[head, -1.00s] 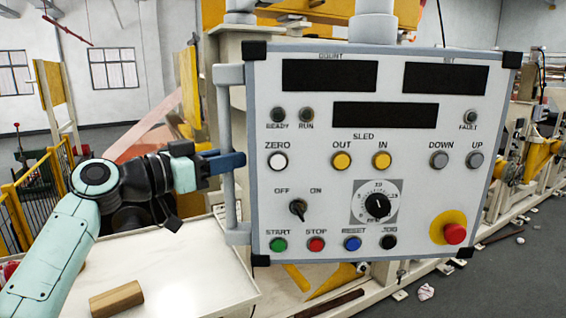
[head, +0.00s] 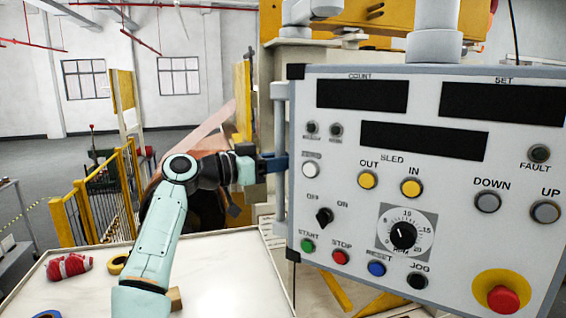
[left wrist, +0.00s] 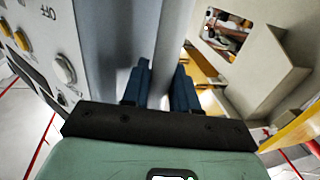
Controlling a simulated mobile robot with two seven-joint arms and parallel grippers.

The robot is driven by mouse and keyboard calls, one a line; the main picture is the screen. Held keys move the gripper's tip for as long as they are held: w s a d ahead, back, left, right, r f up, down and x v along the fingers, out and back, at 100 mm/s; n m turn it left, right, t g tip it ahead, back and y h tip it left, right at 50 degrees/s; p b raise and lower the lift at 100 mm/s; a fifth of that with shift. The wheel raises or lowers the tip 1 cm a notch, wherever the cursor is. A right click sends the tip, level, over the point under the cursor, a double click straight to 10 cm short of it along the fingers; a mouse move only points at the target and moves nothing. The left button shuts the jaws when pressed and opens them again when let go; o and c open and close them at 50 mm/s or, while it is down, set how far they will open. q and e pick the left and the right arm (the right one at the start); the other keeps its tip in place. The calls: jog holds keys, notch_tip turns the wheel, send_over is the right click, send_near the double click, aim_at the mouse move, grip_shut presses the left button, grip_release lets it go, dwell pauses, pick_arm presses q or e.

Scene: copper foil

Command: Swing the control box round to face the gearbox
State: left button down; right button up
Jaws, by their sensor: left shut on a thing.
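The control box (head: 460,215) is a light grey panel with dark displays, buttons, a dial and a red stop button. It fills the right of the head view, its right side nearer to me than its left. My left gripper (head: 277,163) is shut on the upright grey handle (head: 279,118) along the box's left edge. In the left wrist view the blue fingers (left wrist: 160,88) stand on both sides of the handle bar (left wrist: 168,45), beside the box face (left wrist: 55,35). My right gripper is not in view. I cannot pick out the gearbox with certainty.
Yellow railings (head: 100,200) stand behind at left. A grey mount (head: 434,30) holds the box from above. Open floor lies at the far left.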

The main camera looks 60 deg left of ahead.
pick_arm(q)
jog(key=shift+r, duration=0.1)
jog(key=c, duration=1)
grip_release()
jog(key=shift+w+a, duration=0.1)
jog(key=shift+s+d+b, duration=0.2)
jog(key=shift+s+b, duration=0.05)
jog(key=shift+s, duration=3.1)
jog(key=shift+s+d+b, duration=0.15)
jog(key=shift+s+b, duration=0.05)
jog(key=shift+s, duration=3.15)
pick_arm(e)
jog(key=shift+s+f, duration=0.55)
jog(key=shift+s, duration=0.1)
